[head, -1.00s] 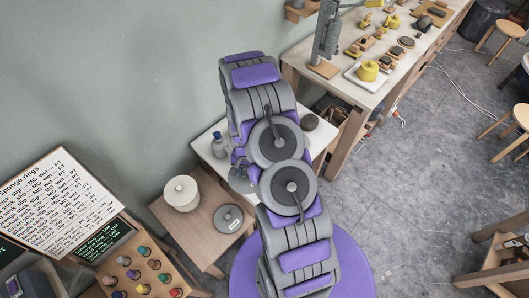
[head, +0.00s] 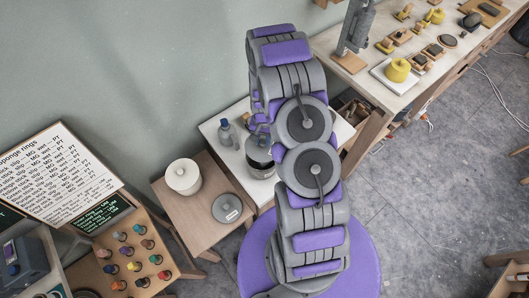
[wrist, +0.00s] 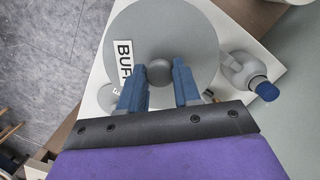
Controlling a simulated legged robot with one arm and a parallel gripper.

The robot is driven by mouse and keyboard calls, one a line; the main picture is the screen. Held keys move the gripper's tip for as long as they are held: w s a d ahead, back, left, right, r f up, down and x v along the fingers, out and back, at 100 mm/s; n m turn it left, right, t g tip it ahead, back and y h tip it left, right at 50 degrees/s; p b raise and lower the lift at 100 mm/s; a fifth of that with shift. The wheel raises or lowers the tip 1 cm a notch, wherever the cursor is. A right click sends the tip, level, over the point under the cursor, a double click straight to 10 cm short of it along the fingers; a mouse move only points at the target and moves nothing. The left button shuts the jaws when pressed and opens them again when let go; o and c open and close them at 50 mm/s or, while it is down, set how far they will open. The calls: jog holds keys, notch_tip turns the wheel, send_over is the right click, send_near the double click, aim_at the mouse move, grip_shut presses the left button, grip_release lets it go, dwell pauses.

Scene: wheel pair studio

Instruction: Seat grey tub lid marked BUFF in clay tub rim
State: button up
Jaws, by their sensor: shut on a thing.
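The grey lid marked BUFF (wrist: 165,35) is a round disc with a dark knob, and it fills the top of the wrist view. My gripper (wrist: 160,80) has its blue fingers shut on the knob. In the head view the lid (head: 258,147) shows just left of my arm, over the clay tub (head: 262,172). The tub has a dark band near its top, and my arm partly covers it. In the wrist view the lid hides most of the tub and its rim. I cannot tell whether lid and rim touch.
The tub stands on a white table (head: 214,128) beside a grey bottle with a blue cap (head: 227,134). A wooden stand (head: 198,222) holds a white lidded pot (head: 183,176) and another grey lid (head: 227,208).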

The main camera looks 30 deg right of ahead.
aim_at(261, 146)
jog(key=shift+a, duration=0.4)
jog(key=shift+a+f, duration=0.2)
jog(key=shift+f, duration=0.2)
jog(key=f, duration=0.2)
jog(key=d+f+b, duration=0.1)
jog(key=f, duration=0.1)
jog(key=shift+d+b, duration=0.1)
jog(key=shift+b, duration=0.2)
jog(key=shift+f, duration=0.4)
jog(key=shift+a, duration=0.45)
jog(key=shift+d, duration=0.45)
jog(key=shift+a+b, duration=0.4)
